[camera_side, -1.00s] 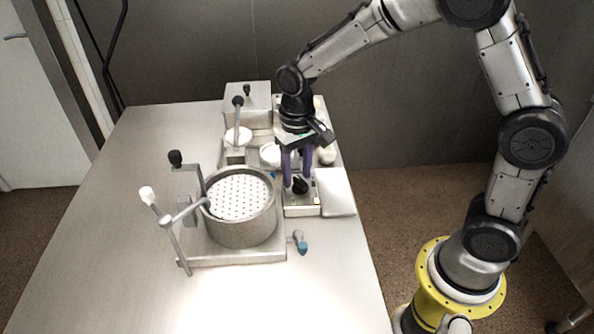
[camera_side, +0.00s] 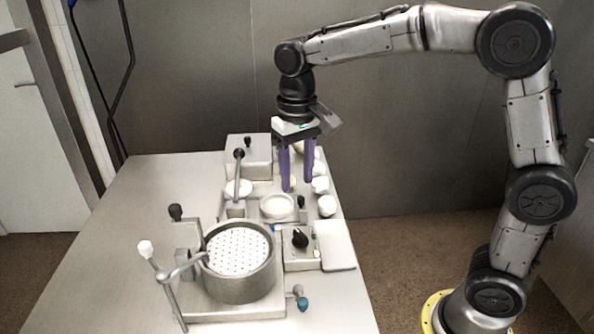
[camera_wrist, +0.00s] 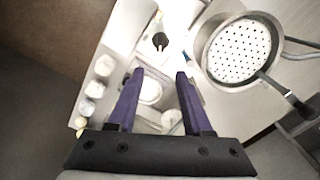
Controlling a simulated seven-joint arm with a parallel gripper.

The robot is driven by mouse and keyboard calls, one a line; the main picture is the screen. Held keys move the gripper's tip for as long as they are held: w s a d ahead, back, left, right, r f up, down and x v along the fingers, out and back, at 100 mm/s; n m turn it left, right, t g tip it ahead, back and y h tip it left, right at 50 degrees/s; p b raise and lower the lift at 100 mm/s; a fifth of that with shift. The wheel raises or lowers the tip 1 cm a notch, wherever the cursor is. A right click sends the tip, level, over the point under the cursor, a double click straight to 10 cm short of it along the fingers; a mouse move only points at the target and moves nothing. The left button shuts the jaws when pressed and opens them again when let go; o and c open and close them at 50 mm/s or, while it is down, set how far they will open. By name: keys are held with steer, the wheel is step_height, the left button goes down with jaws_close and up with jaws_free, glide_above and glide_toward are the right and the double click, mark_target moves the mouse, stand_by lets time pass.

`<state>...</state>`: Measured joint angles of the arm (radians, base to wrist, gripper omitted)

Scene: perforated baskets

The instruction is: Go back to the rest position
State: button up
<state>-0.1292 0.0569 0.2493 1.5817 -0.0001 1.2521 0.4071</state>
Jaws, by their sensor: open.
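My gripper (camera_side: 297,190) is open and empty, with two purple fingers pointing down. It hangs above the back right part of the bench, over the small white dishes. In the wrist view its fingers (camera_wrist: 160,74) are spread apart with nothing between them but the scene below. A black knob (camera_side: 299,239) on a small metal box stands below and in front of the gripper, apart from it. The knob also shows in the wrist view (camera_wrist: 160,40).
A round metal pot with a perforated basket (camera_side: 238,250) stands on the bench front, with lever handles (camera_side: 147,250) at its left. White round pieces (camera_side: 327,206) line the right edge. A metal box (camera_side: 247,155) stands at the back. The bench's left side (camera_side: 120,230) is clear.

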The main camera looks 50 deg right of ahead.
steer(key=shift+r, duration=0.35)
steer(key=s+d+r+t, duration=0.35)
steer(key=s+r, duration=0.35)
steer(key=s, duration=0.5)
steer(key=s+d+f+n+t, duration=0.1)
steer(key=s+f+n+t, duration=0.1)
steer(key=s+f, duration=0.5)
steer(key=shift+s+d+f+n, duration=0.2)
steer(key=shift+s+n, duration=0.4)
steer(key=shift+s, duration=0.5)
